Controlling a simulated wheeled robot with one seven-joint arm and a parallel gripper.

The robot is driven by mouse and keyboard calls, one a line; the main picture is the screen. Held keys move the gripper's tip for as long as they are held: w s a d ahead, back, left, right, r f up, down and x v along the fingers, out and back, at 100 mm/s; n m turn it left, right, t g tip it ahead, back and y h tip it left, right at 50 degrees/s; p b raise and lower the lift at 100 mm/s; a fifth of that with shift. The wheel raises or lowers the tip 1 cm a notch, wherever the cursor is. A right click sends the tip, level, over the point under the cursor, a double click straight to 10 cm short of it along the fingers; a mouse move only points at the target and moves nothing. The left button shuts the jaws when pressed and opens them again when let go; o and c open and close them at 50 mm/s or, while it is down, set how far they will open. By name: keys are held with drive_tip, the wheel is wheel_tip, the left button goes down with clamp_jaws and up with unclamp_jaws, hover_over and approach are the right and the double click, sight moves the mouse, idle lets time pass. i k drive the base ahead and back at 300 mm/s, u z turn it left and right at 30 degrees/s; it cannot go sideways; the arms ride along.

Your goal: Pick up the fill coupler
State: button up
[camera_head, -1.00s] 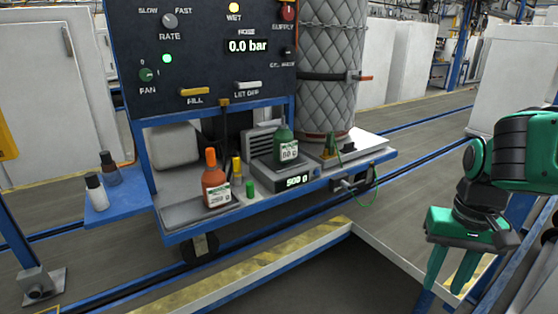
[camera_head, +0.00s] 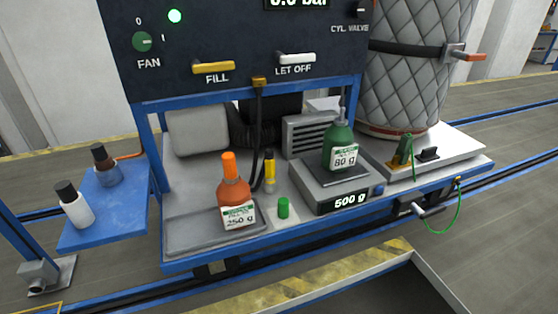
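A yellow cylinder with a dark top (camera_head: 269,172) stands on the cart's shelf, behind and right of the orange bottle. A black hose (camera_head: 258,130) runs down from under the panel and curves close to it. It looks like the fill coupler, but no label on it can be read. My gripper is not in view in the head view, so its state is hidden.
The orange bottle (camera_head: 234,192) stands on a grey tray (camera_head: 190,232). A green cap (camera_head: 283,208) and a scale (camera_head: 333,198) reading 500 g, bearing a green bottle (camera_head: 340,146), are nearby. A quilted cylinder (camera_head: 405,85) stands at right. The control panel (camera_head: 190,100) overhangs the shelf.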

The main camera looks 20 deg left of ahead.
sight(270, 177)
drive_tip(key=u, duration=0.5)
drive_tip(key=i, duration=0.9)
drive_tip(key=u, duration=0.65)
